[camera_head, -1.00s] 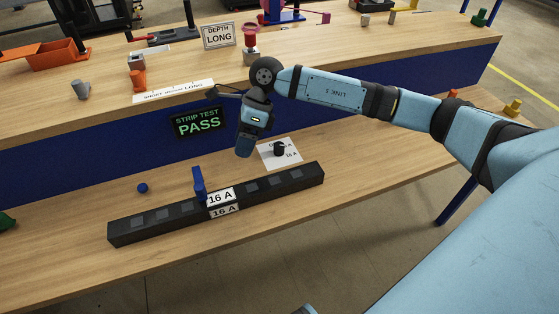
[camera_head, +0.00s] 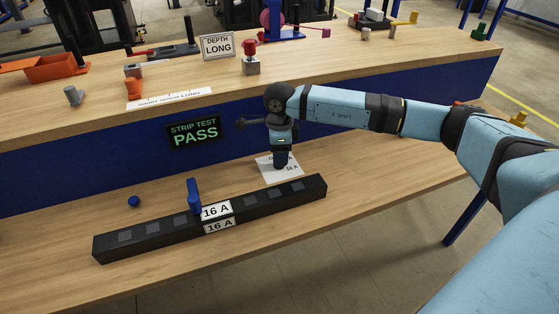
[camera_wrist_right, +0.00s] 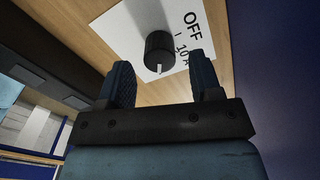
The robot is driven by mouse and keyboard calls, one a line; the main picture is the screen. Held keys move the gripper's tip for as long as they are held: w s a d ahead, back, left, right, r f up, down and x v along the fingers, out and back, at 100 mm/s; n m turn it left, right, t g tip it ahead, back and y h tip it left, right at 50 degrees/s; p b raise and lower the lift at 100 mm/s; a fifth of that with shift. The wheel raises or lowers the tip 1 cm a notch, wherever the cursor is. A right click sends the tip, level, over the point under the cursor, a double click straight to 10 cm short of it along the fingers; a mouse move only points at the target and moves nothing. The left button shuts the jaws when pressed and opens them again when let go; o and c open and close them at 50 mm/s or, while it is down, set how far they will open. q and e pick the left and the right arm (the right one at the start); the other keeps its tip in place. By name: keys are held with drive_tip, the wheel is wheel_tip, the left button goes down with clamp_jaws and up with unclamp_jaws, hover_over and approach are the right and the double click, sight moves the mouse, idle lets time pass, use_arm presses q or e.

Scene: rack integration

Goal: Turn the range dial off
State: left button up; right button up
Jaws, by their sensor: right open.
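The range dial (camera_wrist_right: 159,50) is a black knob with a white pointer mark, on a white card (camera_wrist_right: 118,34) lettered OFF and 10 A in the right wrist view. Its white mark points toward my gripper, away from the word OFF. In the head view the card (camera_head: 268,170) lies behind the black strip, and my gripper hides the dial. My right gripper (camera_wrist_right: 165,85) is open, with one finger on each side of the dial's line and the dial just beyond the fingertips. It also shows over the card in the head view (camera_head: 281,163). My left gripper is not in view.
A black power strip (camera_head: 110,248) marked 16 A, with a blue lever (camera_head: 194,195), lies in front of the card. A STRIP TEST PASS display (camera_head: 194,133) is on the blue panel behind. Wood is clear right of the card.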

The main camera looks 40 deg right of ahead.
wheel_tip(320, 180, down, 2)
drive_tip(key=shift+f, duration=0.25)
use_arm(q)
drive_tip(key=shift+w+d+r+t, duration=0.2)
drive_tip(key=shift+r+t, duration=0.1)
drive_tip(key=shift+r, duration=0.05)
use_arm(e)
drive_tip(key=c, duration=0.9)
drive_tip(key=shift+c, duration=0.2)
